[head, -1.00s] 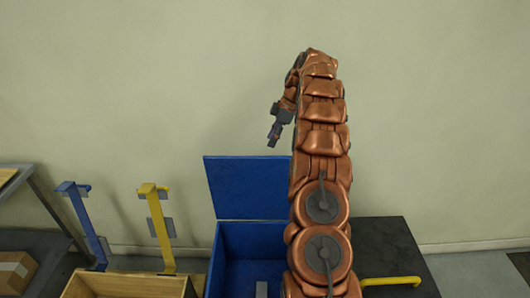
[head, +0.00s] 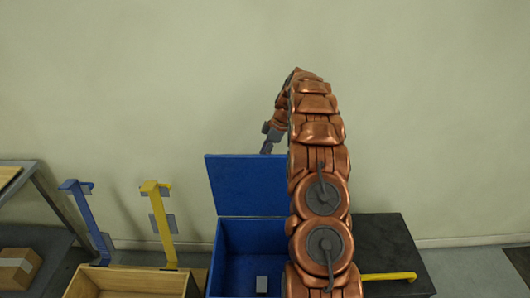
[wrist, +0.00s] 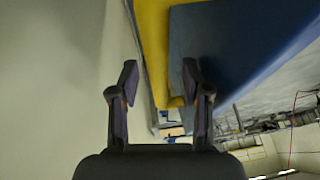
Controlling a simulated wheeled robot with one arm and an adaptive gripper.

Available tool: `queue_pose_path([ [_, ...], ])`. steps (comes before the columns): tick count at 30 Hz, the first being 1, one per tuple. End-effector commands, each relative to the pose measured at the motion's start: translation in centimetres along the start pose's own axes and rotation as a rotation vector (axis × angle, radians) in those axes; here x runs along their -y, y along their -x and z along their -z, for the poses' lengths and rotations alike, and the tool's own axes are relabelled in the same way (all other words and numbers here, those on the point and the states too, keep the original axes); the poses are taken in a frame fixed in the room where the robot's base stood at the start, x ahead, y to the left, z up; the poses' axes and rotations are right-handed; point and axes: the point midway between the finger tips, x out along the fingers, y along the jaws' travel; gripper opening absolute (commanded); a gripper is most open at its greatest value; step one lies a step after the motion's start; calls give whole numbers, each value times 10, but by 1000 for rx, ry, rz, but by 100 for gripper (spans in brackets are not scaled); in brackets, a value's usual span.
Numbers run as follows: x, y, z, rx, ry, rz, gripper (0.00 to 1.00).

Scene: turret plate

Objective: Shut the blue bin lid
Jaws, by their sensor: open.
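The blue bin (head: 228,245) stands at the lower centre of the head view. Its blue lid (head: 245,187) stands up, open, at the back of the bin; my arm covers the right side of both. My gripper (head: 265,148) points down just above the lid's top edge in the head view; whether it touches cannot be told. In the wrist view my gripper (wrist: 159,78) has its two fingers spread, with nothing held between them. A large blue surface (wrist: 225,40), probably the lid, lies behind and beside the right finger.
A small grey block (head: 262,285) is in the bin. A wooden box (head: 130,282), a yellow post (head: 160,225) and a blue post (head: 88,218) stand left. A black tabletop (head: 385,240) and yellow bar (head: 388,277) are right. A yellow surface (wrist: 153,40) shows in the wrist view.

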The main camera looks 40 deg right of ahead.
Motion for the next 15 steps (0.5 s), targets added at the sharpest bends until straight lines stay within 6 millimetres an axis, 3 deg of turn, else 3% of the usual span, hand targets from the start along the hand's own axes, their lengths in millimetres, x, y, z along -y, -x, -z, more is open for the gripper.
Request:
queue_pose_path([
  [6,0,0,0,0,0,-1,48],
  [15,0,0,0,0,0,-1,16],
])
